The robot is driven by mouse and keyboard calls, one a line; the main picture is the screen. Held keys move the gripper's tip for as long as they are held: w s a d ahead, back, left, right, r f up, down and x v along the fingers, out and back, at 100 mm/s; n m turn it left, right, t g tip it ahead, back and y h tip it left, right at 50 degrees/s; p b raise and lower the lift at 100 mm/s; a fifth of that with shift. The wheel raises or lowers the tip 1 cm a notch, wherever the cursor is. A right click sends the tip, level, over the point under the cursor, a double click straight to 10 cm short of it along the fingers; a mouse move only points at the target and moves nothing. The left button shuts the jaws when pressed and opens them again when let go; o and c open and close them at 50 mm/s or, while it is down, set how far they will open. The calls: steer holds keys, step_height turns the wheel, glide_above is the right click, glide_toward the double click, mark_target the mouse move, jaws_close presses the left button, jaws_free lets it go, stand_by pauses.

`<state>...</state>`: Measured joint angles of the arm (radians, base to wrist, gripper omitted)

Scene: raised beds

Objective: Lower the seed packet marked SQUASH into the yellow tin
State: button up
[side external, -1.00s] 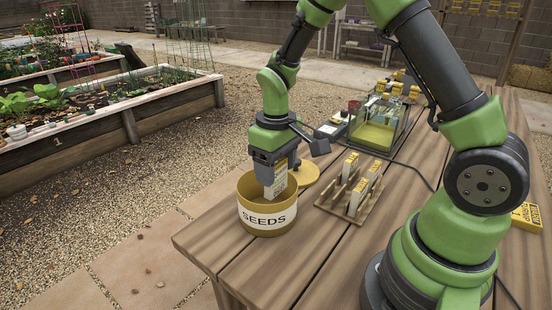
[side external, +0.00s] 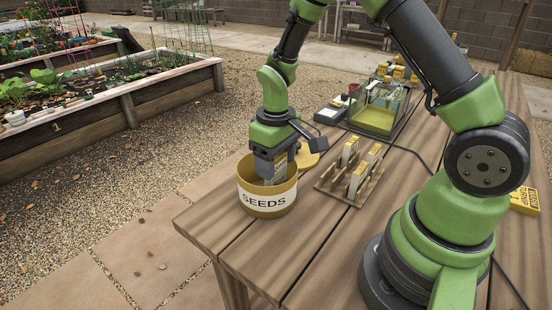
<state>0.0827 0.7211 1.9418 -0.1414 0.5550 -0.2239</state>
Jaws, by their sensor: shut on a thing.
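The yellow tin (side external: 266,205), a round tub with a white SEEDS label, stands near the left front corner of the wooden table. My gripper (side external: 273,172) points down into the tin's mouth and is shut on a seed packet (side external: 281,168). The packet is pale with a yellow top, and its lower part is hidden inside the tin. The writing on it is too small to read. I cannot tell whether it touches the tin's bottom.
A wooden rack (side external: 348,184) with several upright packets stands just right of the tin. A yellow lid (side external: 308,161) lies behind the tin. A glass-sided box (side external: 379,112) stands farther back. A yellow packet (side external: 525,201) lies at the right. The table's front left is bare.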

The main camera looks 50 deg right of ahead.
stand_by(0.4)
steer(key=o, duration=1)
step_height(320, 180, up, 10)
steer(key=shift+f, duration=0.1)
steer(key=s+a+r+m+t+y, duration=0.1)
steer(key=s+a+r+m+t, duration=0.1)
steer(key=s+r, duration=0.4)
steer(key=s+a+r+m+t+y, duration=0.1)
steer(key=s+r+t, duration=0.4)
steer(key=s, duration=0.5)
steer(key=shift+a+r+m, duration=0.5)
steer(key=shift+a, duration=0.6)
